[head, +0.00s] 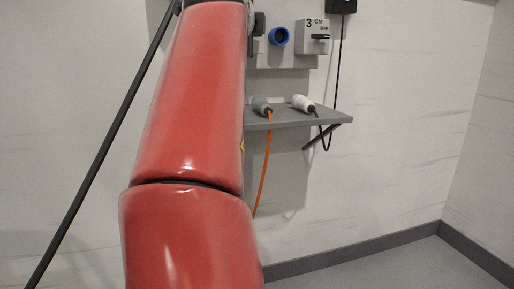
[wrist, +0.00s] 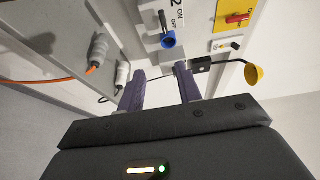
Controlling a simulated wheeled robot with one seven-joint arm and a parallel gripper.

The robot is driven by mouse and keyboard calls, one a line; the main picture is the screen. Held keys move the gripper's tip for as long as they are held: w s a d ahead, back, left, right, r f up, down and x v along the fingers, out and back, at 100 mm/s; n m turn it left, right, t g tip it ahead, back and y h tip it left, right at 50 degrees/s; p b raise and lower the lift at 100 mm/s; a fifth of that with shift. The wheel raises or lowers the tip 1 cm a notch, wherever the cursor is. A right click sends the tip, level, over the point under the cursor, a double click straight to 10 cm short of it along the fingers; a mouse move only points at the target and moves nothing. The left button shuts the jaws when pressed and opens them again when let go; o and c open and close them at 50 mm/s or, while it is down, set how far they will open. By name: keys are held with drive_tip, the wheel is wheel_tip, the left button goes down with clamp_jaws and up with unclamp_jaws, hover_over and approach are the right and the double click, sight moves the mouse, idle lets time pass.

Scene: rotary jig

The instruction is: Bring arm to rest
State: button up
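My red arm (head: 195,110) rises through the left and middle of the head view and hides part of the wall panel. My gripper is not clearly visible there. In the wrist view my gripper (wrist: 161,88) has its two purple fingers apart, with nothing held between them. The fingers point toward the wall panel and appear clear of it, though the exact gap is hard to tell.
A grey shelf (head: 330,118) holds a grey plug (head: 262,106) with an orange cable and a white plug (head: 302,103). Above are a blue socket (head: 278,37) and a switch box (head: 314,38) marked 3. A red switch (wrist: 238,18) and yellow cone (wrist: 253,76) show too. Floor at right is clear.

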drive_tip(key=w+d+f+g, duration=0.2)
drive_tip(key=w+d+f, duration=0.1)
drive_tip(key=d+f, duration=0.45)
drive_tip(key=w+d+f+g, duration=0.2)
drive_tip(key=w+d+f, duration=0.3)
drive_tip(key=d, duration=0.4)
drive_tip(key=s+d+f+n+g+y, duration=0.1)
drive_tip(key=s+d+f+g, duration=0.1)
drive_tip(key=d+f, duration=0.45)
drive_tip(key=s+d+f+n+g+y, duration=0.1)
drive_tip(key=s+d+f+n+g, duration=0.2)
drive_tip(key=f, duration=0.7)
drive_tip(key=s+a+f+n+g, duration=0.1)
drive_tip(key=s+f+n, duration=0.4)
drive_tip(key=s, duration=0.5)
drive_tip(key=s+a+f+n+g, duration=0.1)
drive_tip(key=s+a+f+n, duration=0.3)
drive_tip(key=s, duration=0.7)
drive_tip(key=s+a+f+n, duration=0.3)
drive_tip(key=s+f+n, duration=0.3)
drive_tip(key=s+f, duration=0.2)
drive_tip(key=shift+s+a+f+n+g, duration=0.15)
drive_tip(key=shift+s+f+n+g, duration=0.2)
drive_tip(key=shift+s, duration=0.9)
